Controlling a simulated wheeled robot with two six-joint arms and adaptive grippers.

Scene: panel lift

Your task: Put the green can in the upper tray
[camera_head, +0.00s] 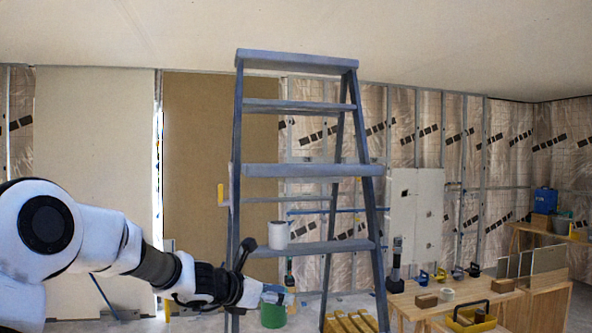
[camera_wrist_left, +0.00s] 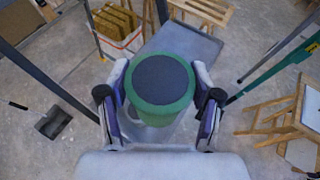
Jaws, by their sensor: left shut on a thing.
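The green can (camera_head: 272,314) is held low in front of the blue-grey stepladder. My left gripper (camera_head: 268,294) is shut on it. In the left wrist view the green can (camera_wrist_left: 160,108), with a dark grey top, sits between the two fingers (camera_wrist_left: 161,110). The ladder carries a wide, thick ledge (camera_head: 314,170), which looks like the upper tray, and a lower ledge (camera_head: 325,247). Both are above the can, and the upper one looks empty. A white can (camera_head: 278,235) stands on the lower ledge. My right gripper is out of view.
The stepladder's left rail (camera_head: 236,190) rises close to my left gripper. A wooden workbench (camera_head: 455,300) with tools and a yellow toolbox (camera_head: 470,320) stands at the right. Yellow blocks in a bin (camera_wrist_left: 118,30) lie on the floor beyond the can.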

